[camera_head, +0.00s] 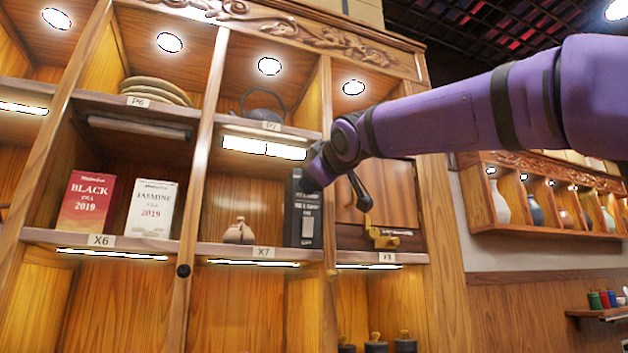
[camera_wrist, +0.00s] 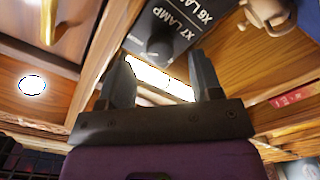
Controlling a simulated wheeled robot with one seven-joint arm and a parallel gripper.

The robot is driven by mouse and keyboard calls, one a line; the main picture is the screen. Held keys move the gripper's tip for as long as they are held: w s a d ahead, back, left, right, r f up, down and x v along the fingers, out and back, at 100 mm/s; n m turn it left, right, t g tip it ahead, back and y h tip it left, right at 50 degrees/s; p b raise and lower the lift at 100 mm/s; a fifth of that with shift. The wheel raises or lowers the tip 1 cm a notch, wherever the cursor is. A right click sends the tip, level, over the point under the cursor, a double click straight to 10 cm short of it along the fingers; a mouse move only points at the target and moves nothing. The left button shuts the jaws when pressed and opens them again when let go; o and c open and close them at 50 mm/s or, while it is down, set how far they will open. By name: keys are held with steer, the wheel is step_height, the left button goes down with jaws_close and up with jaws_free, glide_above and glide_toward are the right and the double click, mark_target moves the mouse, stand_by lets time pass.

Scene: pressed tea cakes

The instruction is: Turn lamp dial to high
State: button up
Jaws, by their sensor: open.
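A black control panel (camera_head: 305,212) with white lettering stands upright on the shelf at the right end of compartment X7. In the wrist view the panel (camera_wrist: 195,22) reads "X7 LAMP" and "X6 LAMP". A dark round dial (camera_wrist: 160,46) sticks out from it below the "X7 LAMP" text. My gripper (camera_wrist: 160,58) is open, with one finger on each side of the dial in the picture. I cannot tell whether they touch it. A lamp strip (camera_head: 262,147) above compartment X7 glows bright white.
A small clay teapot (camera_head: 239,231) stands left of the panel. A red tea box (camera_head: 87,201) and a white tea box (camera_head: 151,208) stand in compartment X6, under an unlit strip (camera_head: 139,128). A wooden box (camera_head: 378,205) with a brass crank is close on the right.

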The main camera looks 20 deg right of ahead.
steer(key=s, duration=0.8)
stand_by(0.4)
steer(key=s+d+f+m+g+h, duration=0.1)
steer(key=s+d+f+m+g, duration=0.15)
steer(key=f, duration=0.85)
steer(key=s+d+f+m+g, duration=0.2)
steer(key=s+f+g, duration=0.15)
steer(key=f, duration=0.85)
steer(key=s+d+f+m+g, duration=0.1)
steer(key=s+f, duration=0.5)
steer(key=f, duration=0.6)
steer(key=s+d+f+m+g+y, duration=0.1)
steer(key=s+f+m+g, duration=0.3)
steer(key=f, duration=0.8)
steer(key=shift+s+d+g, duration=0.15)
steer(key=shift+s+g, duration=0.75)
steer(key=shift+s, duration=0.2)
